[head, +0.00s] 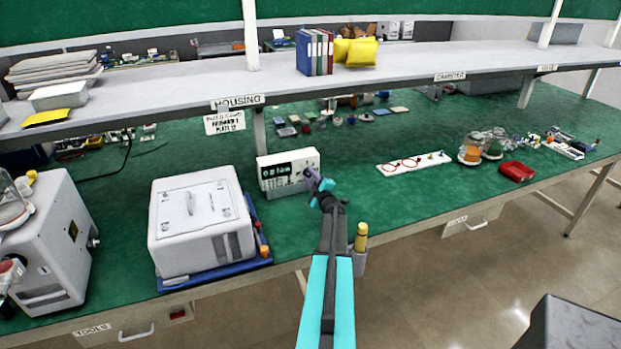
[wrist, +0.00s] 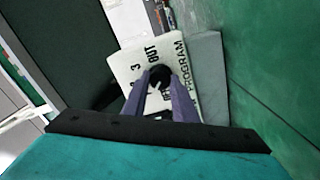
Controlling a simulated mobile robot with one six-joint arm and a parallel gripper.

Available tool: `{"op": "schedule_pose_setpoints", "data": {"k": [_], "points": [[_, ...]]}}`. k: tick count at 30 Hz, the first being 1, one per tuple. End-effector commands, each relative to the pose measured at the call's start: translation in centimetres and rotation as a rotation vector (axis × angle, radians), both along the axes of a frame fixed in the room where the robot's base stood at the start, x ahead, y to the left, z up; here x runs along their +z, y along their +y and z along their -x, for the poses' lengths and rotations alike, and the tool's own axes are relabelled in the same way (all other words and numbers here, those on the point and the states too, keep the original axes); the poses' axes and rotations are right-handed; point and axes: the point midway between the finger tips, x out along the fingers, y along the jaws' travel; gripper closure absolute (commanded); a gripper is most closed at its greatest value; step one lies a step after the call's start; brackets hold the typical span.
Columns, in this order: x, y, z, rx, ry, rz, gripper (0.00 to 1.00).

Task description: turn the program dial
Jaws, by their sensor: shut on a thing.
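The program dial (wrist: 158,74) is a small black knob on the pale front face of a white box. My gripper (head: 313,180) is at the right end of that face. In the wrist view my gripper (wrist: 160,82) has its two purple fingers closed around the knob, one on each side. The fingers hide part of the lettering and the lower knob.
A large white housing (head: 200,225) on a blue tray stands left of the box. A white strip with red rings (head: 414,163) lies to the right. A shelf (head: 390,85) runs above the bench. Green bench top (head: 350,150) is bare between box and strip.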

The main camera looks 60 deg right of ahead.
Motion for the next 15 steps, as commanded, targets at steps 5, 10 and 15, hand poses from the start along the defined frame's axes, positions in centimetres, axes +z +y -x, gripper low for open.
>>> {"op": "schedule_pose_setpoints", "data": {"k": [5, 10, 15], "points": [[-0.08, -0.05, 0.11, -0.003, 0.002, 0.0, 0.56], [-0.05, -0.02, 0.05, -0.001, 0.001, 0.001, 0.56], [-0.04, 0.06, 0.08, -0.001, 0.001, 0.001, 0.56]]}}
